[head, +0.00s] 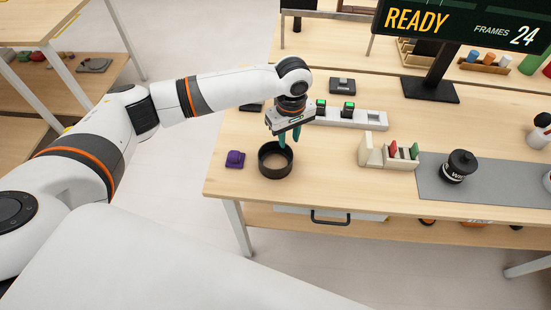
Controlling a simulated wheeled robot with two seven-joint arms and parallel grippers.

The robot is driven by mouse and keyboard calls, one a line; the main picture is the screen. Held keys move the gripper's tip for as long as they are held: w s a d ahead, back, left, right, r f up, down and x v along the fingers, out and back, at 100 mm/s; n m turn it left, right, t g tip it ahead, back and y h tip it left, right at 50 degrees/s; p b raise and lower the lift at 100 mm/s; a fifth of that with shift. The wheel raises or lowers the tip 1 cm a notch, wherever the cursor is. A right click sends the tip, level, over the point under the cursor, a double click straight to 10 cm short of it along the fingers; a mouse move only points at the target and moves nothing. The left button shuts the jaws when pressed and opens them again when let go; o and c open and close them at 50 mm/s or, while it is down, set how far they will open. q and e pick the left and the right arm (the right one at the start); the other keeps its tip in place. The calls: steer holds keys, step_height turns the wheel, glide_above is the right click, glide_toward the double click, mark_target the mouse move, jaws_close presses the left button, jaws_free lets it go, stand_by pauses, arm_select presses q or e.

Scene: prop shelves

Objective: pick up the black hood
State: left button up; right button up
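The black hood (264,170), a short open ring, stands on the wooden table near its front left corner. My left gripper (289,142) reaches in from the left and points down at the hood's far side. Its teal fingers are apart with nothing seen between them. The fingertips overlap the hood's far rim in the picture; I cannot tell whether they touch it. My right gripper is not in view.
A purple object (235,158) sits left of the hood. Behind it is a white strip (370,119) with green-lit blocks. A display stand (430,90) rises behind.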

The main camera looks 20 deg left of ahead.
mark_target(289, 155)
arm_select(q)
steer(key=shift+w+d+f+p, duration=0.1)
steer(key=shift+w+f+p, duration=0.1)
steer(key=shift+f, duration=1.55)
steer(key=shift+w+f+p, duration=0.1)
steer(key=shift+f+p, duration=0.1)
steer(key=shift+f, duration=1.55)
jaws_close()
